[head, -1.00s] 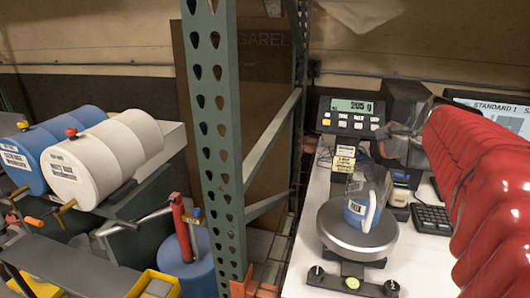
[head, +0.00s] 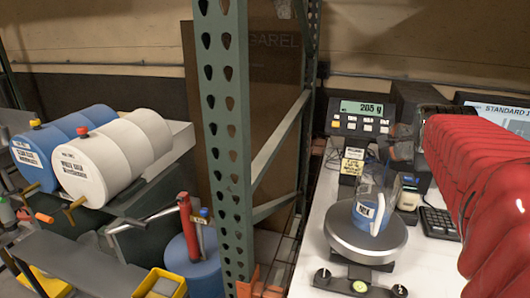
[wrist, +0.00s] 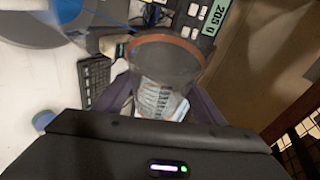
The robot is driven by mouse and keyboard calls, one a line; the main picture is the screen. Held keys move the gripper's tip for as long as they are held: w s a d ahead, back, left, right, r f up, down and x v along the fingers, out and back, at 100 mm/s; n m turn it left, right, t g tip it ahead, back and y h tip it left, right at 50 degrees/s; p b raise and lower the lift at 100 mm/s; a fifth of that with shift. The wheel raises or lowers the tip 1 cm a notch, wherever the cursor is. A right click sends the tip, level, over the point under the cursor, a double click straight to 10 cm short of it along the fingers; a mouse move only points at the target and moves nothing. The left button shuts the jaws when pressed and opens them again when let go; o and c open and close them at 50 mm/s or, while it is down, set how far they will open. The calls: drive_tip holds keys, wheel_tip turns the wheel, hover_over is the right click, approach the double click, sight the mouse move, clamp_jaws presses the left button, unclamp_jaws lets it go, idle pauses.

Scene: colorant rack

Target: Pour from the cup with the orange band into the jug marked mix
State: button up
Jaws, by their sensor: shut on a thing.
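The jug marked mix (head: 368,212) is clear with a blue label and stands upright on the round steel pan of the scale (head: 345,238). Part of what seems to be the jug shows at the top left of the wrist view (wrist: 66,12). My gripper (wrist: 162,103) is shut on the clear cup with the orange band (wrist: 165,62), whose rim and printed side show in the wrist view. In the head view my gripper (head: 402,145) is behind and to the right of the jug; the cup there is small and hard to make out.
The scale display (head: 360,108) reads 205 g.

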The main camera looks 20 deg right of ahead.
idle(0.3)
drive_tip(key=shift+s+d+f+m+y, duration=0.2)
drive_tip(key=shift+d+f+m+y, duration=0.25)
drive_tip(key=shift+f+m+y, duration=0.15)
drive_tip(key=shift+d+f, duration=0.1)
drive_tip(key=shift+d, duration=0.05)
idle(0.6)
